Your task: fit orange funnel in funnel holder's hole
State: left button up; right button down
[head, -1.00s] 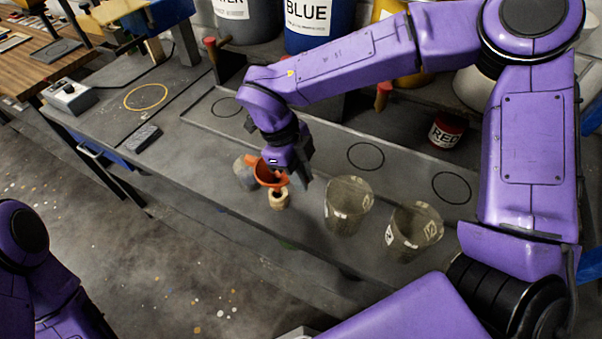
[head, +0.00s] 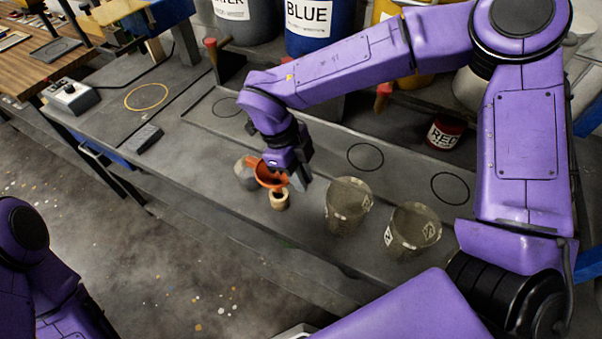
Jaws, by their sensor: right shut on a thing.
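The orange funnel (head: 270,178) is in my right gripper (head: 299,178), which is shut on its side. The funnel is at the near part of the grey bench, with its wide mouth facing up. A small tan wooden piece (head: 280,202), which looks like the funnel holder, is right below the funnel. From this view the funnel's spout end is at the top of the holder; I cannot tell how deep it sits in the hole. My left gripper is out of view; only my left arm shows at the lower left.
A grey object (head: 245,174) stands just left of the funnel. Two clear cups (head: 347,205), (head: 412,232) stand to the right. A red can (head: 446,131) and labelled drums (head: 312,25) are behind. A dark remote-like block (head: 145,139) lies left; bench between is clear.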

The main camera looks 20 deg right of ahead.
jog(key=shift+p, duration=0.3)
dwell(0.5)
jog(key=shift+f+b, duration=0.5)
jog(key=shift+f, duration=0.5)
dwell(0.5)
jog(key=shift+p, duration=0.35)
dwell(0.4)
jog(key=shift+f+b, duration=0.5)
jog(key=shift+f, duration=0.55)
dwell(0.8)
jog(key=shift+f, duration=0.55)
jog(key=shift+s, duration=0.1)
